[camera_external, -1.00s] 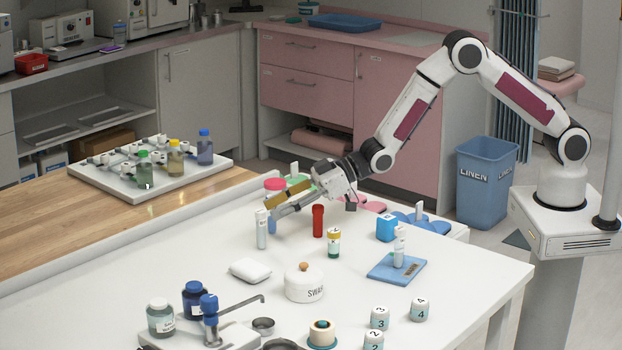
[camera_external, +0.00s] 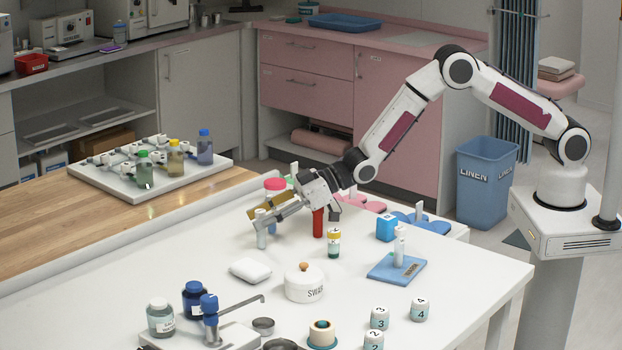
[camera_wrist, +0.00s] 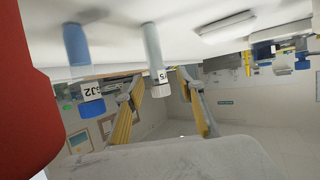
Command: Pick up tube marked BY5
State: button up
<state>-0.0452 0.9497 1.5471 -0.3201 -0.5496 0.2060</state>
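A slim pale tube (camera_external: 261,239) with a whitish cap stands upright on the white table. In the wrist view my gripper (camera_wrist: 158,78) is open, with the tube's capped end showing between the fingers. I cannot tell whether they touch it.
A blue tube (camera_wrist: 78,45) marked J2 stands close beside the pale one. A red tube (camera_external: 318,224) stands near my gripper and looms at the wrist view's edge. A yellow-capped vial (camera_external: 334,243), white soap-like block (camera_external: 250,270) and swab jar (camera_external: 304,284) stand nearer the camera.

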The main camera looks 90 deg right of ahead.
jog(key=shift+w, duration=0.2)
dwell(0.4)
grip_shut()
jog(key=shift+r, duration=5)
